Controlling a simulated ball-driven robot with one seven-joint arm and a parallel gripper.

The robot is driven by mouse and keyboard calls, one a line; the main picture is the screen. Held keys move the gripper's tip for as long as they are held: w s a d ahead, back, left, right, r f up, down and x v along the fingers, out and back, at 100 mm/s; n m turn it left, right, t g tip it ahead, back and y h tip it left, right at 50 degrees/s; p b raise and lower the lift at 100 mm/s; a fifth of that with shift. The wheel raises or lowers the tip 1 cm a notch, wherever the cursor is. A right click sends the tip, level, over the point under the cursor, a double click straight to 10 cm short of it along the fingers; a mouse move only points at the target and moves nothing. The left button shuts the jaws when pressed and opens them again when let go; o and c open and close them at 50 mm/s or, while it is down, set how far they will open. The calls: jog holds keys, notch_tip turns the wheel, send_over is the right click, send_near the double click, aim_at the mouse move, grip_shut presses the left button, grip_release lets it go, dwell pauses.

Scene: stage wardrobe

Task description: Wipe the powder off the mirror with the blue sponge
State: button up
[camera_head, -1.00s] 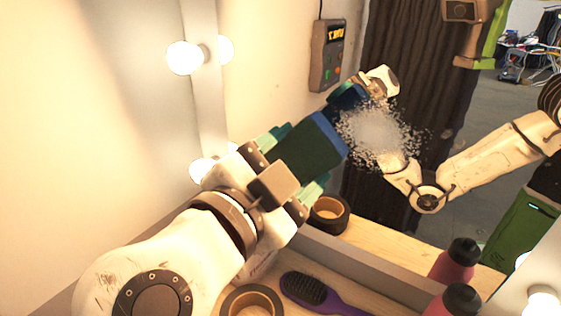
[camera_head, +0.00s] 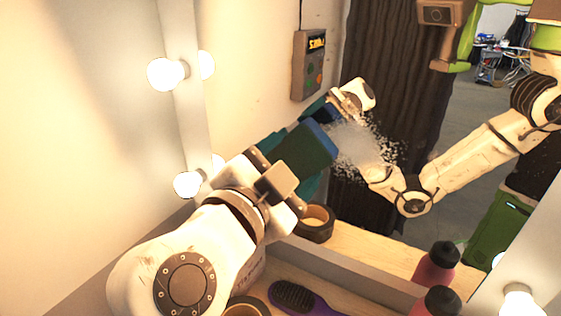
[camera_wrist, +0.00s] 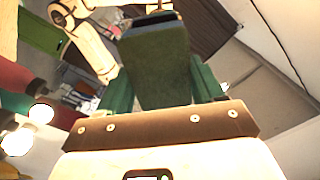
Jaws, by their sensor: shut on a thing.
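The mirror (camera_head: 388,65) fills the right and middle of the head view. A pale, speckled patch of powder (camera_head: 362,148) lies on it. My gripper (camera_head: 290,155) is shut on the sponge (camera_head: 300,148), which shows a dark green face and a blue edge. The sponge is tilted, and its blue end overlaps the powder's left edge in the picture. I cannot tell whether it touches the glass. In the wrist view, the sponge (camera_wrist: 155,65) sits between my green fingers (camera_wrist: 160,98). My gripper and the sponge also show as a reflection behind the powder.
Lit bulbs (camera_head: 168,73) line the frame left of the mirror, and another bulb (camera_head: 520,303) is at lower right. On the shelf below are a tape roll (camera_head: 245,308), a purple hairbrush (camera_head: 300,298) and a pink bottle (camera_head: 440,302). A wall box appears reflected in the mirror.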

jog(key=shift+b+x, duration=0.55)
jog(key=shift+x, duration=0.65)
dwell(0.4)
jog(key=shift+d, duration=0.1)
